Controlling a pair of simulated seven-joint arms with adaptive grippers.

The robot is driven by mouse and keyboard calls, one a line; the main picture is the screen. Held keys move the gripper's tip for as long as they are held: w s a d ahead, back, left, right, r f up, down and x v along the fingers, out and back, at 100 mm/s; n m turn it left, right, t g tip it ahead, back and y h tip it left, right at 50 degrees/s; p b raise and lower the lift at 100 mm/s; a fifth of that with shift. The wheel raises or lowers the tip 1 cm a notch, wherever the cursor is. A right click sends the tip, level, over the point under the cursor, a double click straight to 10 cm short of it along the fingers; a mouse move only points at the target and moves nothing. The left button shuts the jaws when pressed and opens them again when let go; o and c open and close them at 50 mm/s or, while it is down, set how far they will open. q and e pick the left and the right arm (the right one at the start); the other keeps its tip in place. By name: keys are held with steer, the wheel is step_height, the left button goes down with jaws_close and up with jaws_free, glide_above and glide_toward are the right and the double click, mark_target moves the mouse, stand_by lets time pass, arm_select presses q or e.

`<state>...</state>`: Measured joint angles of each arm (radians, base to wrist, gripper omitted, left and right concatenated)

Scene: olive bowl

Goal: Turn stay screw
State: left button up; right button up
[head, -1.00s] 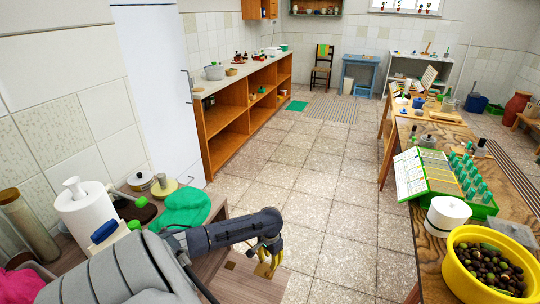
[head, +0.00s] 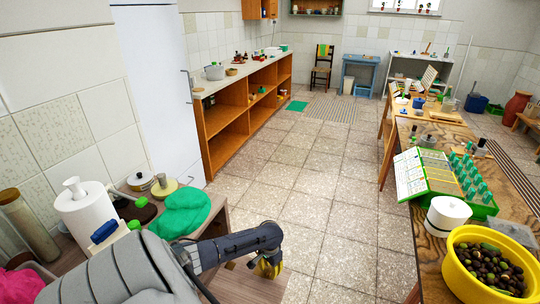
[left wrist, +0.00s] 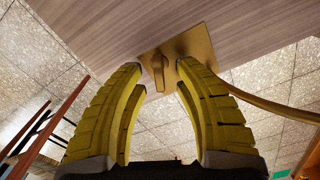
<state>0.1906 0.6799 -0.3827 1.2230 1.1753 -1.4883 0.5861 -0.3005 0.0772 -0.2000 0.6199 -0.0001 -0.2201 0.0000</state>
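In the left wrist view a brass plate (left wrist: 201,44) is fixed on a wood-grain panel, with a brass screw with a flat, thumb-like head (left wrist: 158,66) standing out from it. A curved brass stay bar (left wrist: 262,102) runs off to the right. My left gripper (left wrist: 160,78) has its two yellow fingers spread, one on each side of the screw head, with gaps visible; I cannot tell how far the tips are from it in depth. In the head view my left gripper (head: 268,265) is low at the centre and hides the screw. My right gripper is not in view.
A side table at the left holds a green cloth (head: 184,212), a paper roll (head: 84,208) and a small pot (head: 140,181). A wooden table at the right carries a yellow bowl (head: 451,274) and a green rack (head: 481,209). The tiled floor between is clear.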

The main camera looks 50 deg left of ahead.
arm_select(q)
steer(key=c, duration=0.6)
jaws_close()
